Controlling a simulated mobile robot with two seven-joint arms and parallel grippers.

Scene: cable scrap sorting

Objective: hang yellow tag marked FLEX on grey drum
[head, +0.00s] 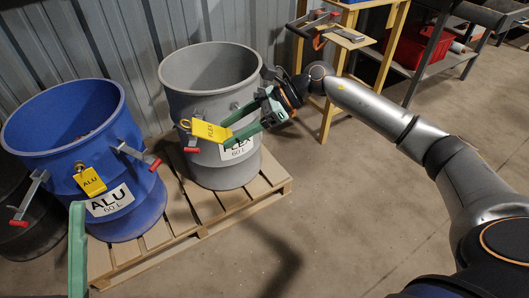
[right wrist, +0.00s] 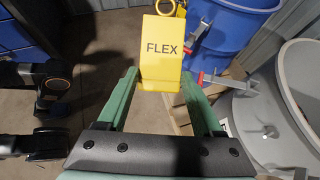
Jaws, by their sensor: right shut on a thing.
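The yellow tag marked FLEX (head: 210,132) is held in my right gripper (head: 236,126) in front of the grey drum (head: 180,85). In the right wrist view the tag (right wrist: 162,50) sits between the green fingertips (right wrist: 160,76), with its ring (right wrist: 171,8) at the far end. The grey drum (right wrist: 300,75) is at the right there, apart from the tag. A small round peg (right wrist: 270,131) shows on its wall. In the head view the tag hides part of the drum's front. One green finger of my left gripper (head: 78,250) shows at lower left; its opening cannot be judged.
The blue drum (head: 70,115) with a hanging yellow ALU tag (head: 90,181) stands left of the grey drum. Both drums are on a wooden pallet (head: 150,250). Red-tipped latches (head: 192,149) stick out from the drums. A yellow-framed table (head: 345,40) stands behind my right arm.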

